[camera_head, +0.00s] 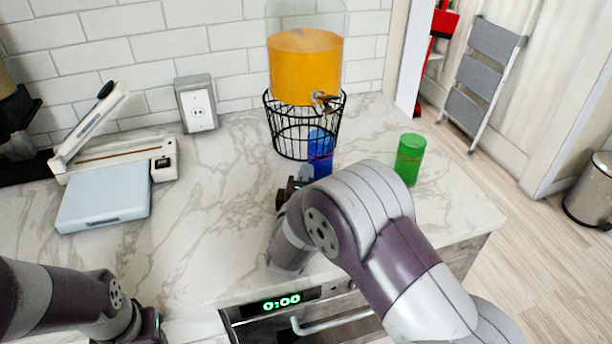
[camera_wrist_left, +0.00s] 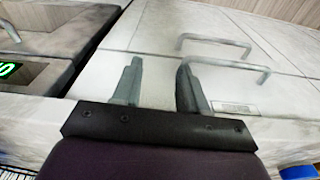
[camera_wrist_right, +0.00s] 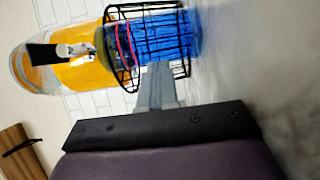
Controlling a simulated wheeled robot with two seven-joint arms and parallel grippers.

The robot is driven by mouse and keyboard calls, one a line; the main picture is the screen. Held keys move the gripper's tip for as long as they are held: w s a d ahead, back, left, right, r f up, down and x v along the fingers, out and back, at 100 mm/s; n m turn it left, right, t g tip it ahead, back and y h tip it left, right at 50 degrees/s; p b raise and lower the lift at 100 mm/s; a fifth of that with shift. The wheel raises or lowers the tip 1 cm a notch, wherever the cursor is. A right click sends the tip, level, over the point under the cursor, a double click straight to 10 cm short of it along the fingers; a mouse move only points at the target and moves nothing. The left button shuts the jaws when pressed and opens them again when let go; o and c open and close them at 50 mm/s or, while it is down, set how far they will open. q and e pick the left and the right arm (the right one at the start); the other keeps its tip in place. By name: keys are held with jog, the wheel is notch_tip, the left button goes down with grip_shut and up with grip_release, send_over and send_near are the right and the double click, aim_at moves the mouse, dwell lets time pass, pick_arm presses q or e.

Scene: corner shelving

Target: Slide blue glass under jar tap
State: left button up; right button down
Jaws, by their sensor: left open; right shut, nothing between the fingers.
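The blue glass (camera_head: 320,164) stands upright on the counter in front of the black wire stand (camera_head: 290,130). The jar (camera_head: 304,68) of orange liquid sits on that stand, and its tap (camera_head: 324,101) is just above the glass. In the right wrist view, the blue glass (camera_wrist_right: 178,38) is beside the fingertips; contact cannot be told. The tap (camera_wrist_right: 74,52) also shows there. My right gripper (camera_wrist_right: 157,85) is shut and empty, low beside the glass. My left gripper (camera_wrist_left: 158,85) is open and empty, facing cabinet fronts with handles.
A green glass (camera_head: 409,160) stands right of the blue one. A light blue-grey flat box (camera_head: 105,196) and a white hinged device (camera_head: 120,152) are at the left.

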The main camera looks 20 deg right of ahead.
jog(key=shift+d, duration=0.1)
jog(key=shift+w+d+r+p, duration=0.15)
jog(key=shift+w+d+p, duration=0.05)
jog(key=shift+d+p, duration=0.15)
jog(key=shift+w+d, duration=0.2)
jog(key=shift+d, duration=0.45)
